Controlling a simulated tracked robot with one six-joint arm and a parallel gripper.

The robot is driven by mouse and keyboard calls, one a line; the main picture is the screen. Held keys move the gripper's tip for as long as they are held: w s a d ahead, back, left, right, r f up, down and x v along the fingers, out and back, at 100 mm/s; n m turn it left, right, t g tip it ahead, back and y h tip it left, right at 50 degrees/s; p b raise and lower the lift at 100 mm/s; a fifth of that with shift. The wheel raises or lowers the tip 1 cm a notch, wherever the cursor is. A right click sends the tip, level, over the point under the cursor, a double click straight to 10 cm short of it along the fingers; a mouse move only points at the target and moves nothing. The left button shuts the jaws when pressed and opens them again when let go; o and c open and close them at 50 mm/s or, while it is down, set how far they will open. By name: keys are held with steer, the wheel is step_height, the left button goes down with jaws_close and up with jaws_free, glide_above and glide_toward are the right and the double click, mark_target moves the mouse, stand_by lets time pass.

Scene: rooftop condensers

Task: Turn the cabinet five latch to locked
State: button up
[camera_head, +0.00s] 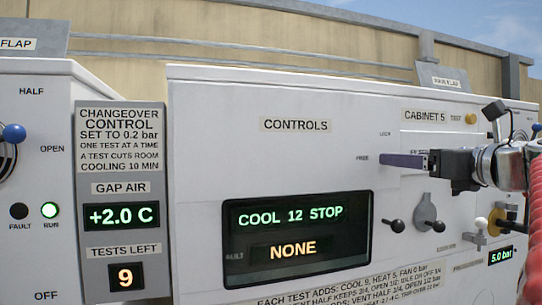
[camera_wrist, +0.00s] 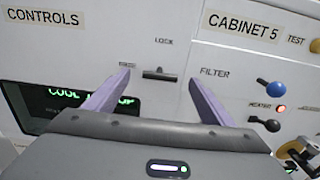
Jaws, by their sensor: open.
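The cabinet five latch (camera_wrist: 159,74) is a small dark horizontal bar on the white panel in the wrist view. The LOCK label is above it and the FREE label is at its left. The bar lies level, in line with FREE. My gripper (camera_wrist: 159,79) is open, with one purple finger to each side of the latch in that view. I cannot tell whether the fingers touch the panel. In the head view my gripper (camera_head: 384,160) reaches in from the right beside FREE and hides the latch.
A CABINET 5 label (camera_wrist: 243,26) and yellow TEST button (camera_wrist: 315,45) are at upper right. A blue knob (camera_wrist: 276,88) and black knob (camera_wrist: 272,125) stick out at right. A display (camera_head: 298,239) reads COOL 12 STOP and NONE. A changeover panel (camera_head: 121,180) is at left.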

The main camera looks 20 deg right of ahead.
steer(key=shift+w+d, duration=0.15)
steer(key=shift+w, duration=0.95)
steer(key=shift+w+d, duration=0.1)
steer(key=shift+w, duration=1)
